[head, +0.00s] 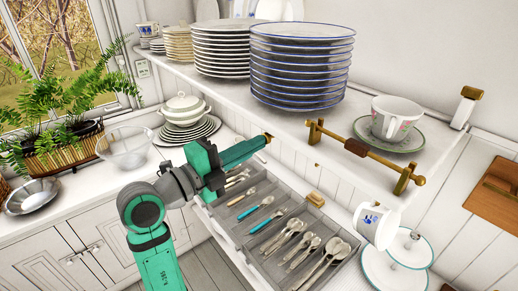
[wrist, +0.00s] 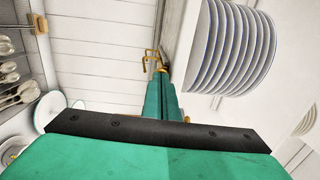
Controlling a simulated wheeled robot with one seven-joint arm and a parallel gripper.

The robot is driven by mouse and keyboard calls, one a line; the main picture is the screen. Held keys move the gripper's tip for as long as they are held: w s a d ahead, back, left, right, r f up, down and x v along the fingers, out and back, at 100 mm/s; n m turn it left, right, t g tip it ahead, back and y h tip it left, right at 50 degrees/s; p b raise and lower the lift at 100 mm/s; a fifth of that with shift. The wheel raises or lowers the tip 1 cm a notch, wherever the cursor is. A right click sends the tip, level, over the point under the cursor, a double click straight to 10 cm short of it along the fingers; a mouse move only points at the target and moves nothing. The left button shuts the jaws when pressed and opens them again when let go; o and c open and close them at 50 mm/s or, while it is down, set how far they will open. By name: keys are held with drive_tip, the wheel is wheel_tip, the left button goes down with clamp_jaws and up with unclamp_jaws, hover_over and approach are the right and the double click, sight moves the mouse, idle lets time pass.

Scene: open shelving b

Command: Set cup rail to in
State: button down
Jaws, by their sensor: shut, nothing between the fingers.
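The cup rail (head: 340,141) is a brass bar between two brass end posts, with a brown grip at its middle. It runs along the front edge of the white shelf (head: 440,150), in front of a flowered cup on a green saucer (head: 395,120). My gripper (head: 268,137) is shut and empty, left of the rail's left post and apart from it, near the shelf's front edge below the plate stacks. In the wrist view, the closed fingers (wrist: 163,70) point away, and brass parts of the rail (wrist: 150,55) appear just beyond them.
An open cutlery drawer (head: 225,232) lies below my gripper. A tall blue-rimmed plate stack (head: 302,65) stands on the shelf beside it. A white cup (head: 376,225) hangs under the shelf above a tiered stand (head: 395,270). A glass bowl (head: 122,148) stands on the left counter.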

drive_tip(key=shift+w+d, duration=0.15)
drive_tip(key=shift+w, duration=0.05)
drive_tip(key=shift+d, duration=0.1)
